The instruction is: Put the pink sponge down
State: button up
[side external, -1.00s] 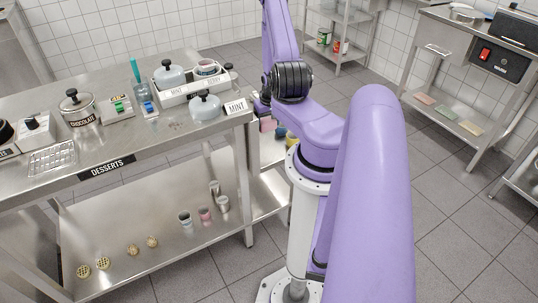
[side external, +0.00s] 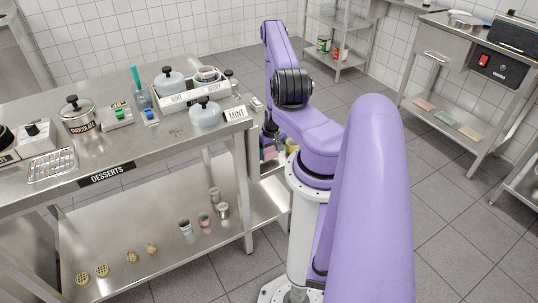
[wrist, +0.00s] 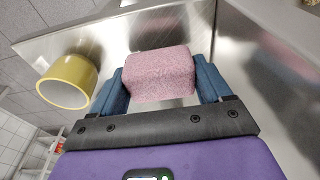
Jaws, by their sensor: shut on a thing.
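The pink sponge (wrist: 158,72) is a speckled pink block in the wrist view. It sits between the two blue fingers of my gripper (wrist: 162,84), which is shut on it. Bare steel of a shelf (wrist: 120,37) shows around and behind it. I cannot tell whether the sponge touches the steel. In the side view the pink sponge (side external: 269,153) shows small, low beside the right end of the desserts table, partly hidden by my arm. My gripper there is mostly hidden.
A yellow hollow cylinder (wrist: 67,80) stands left of my gripper in the wrist view. A steel wall (wrist: 262,60) rises at right. The desserts table (side external: 75,205) stands at left with pots and jars. Flat coloured pieces (side external: 445,117) lie on the far-right table's lower shelf.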

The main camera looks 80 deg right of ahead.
aim_at(271, 152)
jog(key=shift+f, duration=1)
jog(key=shift+f, duration=0.1)
jog(key=o, duration=1)
jog(key=shift+o, duration=0.2)
jog(key=r, duration=0.4)
jog(key=s+r, duration=0.1)
jog(key=r, duration=0.3)
jog(key=a+r, duration=0.1)
jog(key=r, duration=0.3)
jog(key=shift+s+a+r, duration=0.1)
jog(key=shift+s, duration=0.05)
